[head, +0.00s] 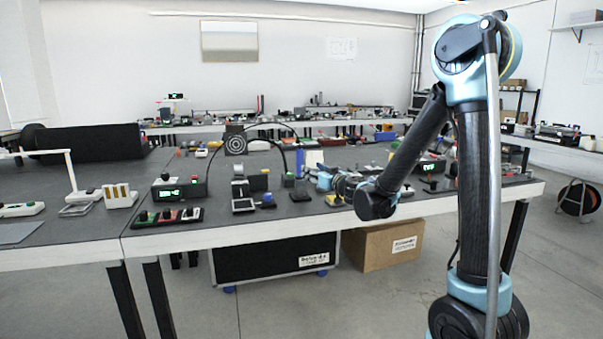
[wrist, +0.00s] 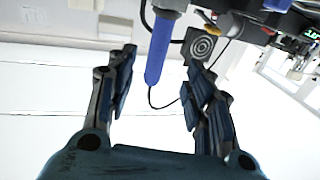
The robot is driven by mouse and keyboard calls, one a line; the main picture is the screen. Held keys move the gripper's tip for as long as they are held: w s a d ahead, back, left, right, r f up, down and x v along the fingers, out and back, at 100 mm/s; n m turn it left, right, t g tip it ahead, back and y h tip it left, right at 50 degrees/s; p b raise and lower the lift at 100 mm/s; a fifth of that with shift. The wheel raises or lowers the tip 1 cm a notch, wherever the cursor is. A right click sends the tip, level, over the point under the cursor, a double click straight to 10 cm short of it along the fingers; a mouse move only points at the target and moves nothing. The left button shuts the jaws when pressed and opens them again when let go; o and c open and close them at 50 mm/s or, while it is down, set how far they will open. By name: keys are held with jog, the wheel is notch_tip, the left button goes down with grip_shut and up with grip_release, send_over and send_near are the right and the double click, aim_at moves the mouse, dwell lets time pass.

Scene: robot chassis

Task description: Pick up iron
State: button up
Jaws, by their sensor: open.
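The iron looks like a soldering iron with a blue handle (wrist: 160,48) and a dark cord. In the wrist view it lies between my two open fingers in the picture, touching neither. I cannot tell how deep between them it is. In the head view a blue upright shape (head: 300,163), likely the same handle, stands on the workbench just left of my gripper (head: 320,179). My gripper (wrist: 160,66) is open and empty, low over the bench's front part. The iron's lower end is unclear in the head view.
The grey workbench (head: 80,222) carries many small devices. A box with a green display (head: 180,190) is to the left. A cardboard box (head: 382,247) is below the bench.

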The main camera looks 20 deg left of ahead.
aim_at(300, 164)
jog(key=shift+x, duration=5.5)
jog(key=shift+d, duration=0.15)
jog(key=c, duration=1.1)
